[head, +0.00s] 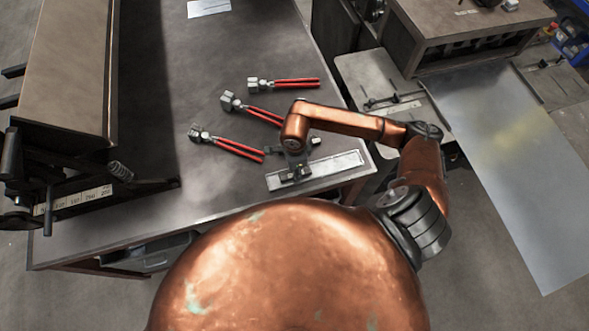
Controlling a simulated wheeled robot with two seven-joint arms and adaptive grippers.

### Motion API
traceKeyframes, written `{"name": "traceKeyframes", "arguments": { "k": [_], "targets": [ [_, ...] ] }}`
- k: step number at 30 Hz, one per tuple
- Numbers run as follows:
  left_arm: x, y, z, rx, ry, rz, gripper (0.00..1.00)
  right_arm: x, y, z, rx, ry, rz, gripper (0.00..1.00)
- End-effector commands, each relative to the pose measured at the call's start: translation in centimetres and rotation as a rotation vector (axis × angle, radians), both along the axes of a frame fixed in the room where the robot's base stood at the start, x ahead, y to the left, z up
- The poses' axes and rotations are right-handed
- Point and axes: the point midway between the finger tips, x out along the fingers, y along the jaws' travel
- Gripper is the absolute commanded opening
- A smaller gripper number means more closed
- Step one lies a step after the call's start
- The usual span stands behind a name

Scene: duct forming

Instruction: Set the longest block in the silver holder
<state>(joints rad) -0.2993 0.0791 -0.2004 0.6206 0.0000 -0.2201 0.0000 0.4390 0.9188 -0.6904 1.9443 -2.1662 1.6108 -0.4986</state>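A long flat silver piece (335,167), which looks like the silver holder, lies near the front right corner of the grey table. My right gripper (295,176) points down over its left part. The gripper is small and dark here, and I cannot tell whether its fingers are open or shut, or whether they touch anything. No separate block can be made out; anything under the gripper is hidden. My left gripper is not in view.
Several red-handled pliers (285,83) lie on the table (190,60) behind and left of my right gripper. A large bending machine (70,80) stands along the left side. A white paper (208,7) lies at the back. A sheet-metal panel (505,150) is at the right.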

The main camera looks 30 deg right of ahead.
Motion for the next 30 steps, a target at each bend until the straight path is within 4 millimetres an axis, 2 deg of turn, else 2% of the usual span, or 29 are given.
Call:
{"name": "traceKeyframes", "arguments": {
  "k": [13, 14, 15, 22, 30],
  "targets": [
    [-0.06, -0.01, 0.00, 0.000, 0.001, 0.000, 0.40, 0.06, 0.04, 0.12, 0.001, -0.002, 0.001, 0.00],
    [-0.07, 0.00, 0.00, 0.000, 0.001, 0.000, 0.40, 0.06, 0.04, 0.12, 0.001, -0.002, 0.001, 0.27],
    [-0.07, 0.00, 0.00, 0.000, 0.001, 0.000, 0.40, 0.06, 0.04, 0.12, 0.002, -0.001, 0.001, 0.30],
    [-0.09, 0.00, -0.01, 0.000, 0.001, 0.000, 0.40, 0.02, 0.01, 0.06, 0.001, -0.001, 0.001, 0.46],
    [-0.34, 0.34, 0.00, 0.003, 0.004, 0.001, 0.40, -0.05, -0.03, -0.01, -0.001, 0.001, 0.000, 0.46]
  ]
}}
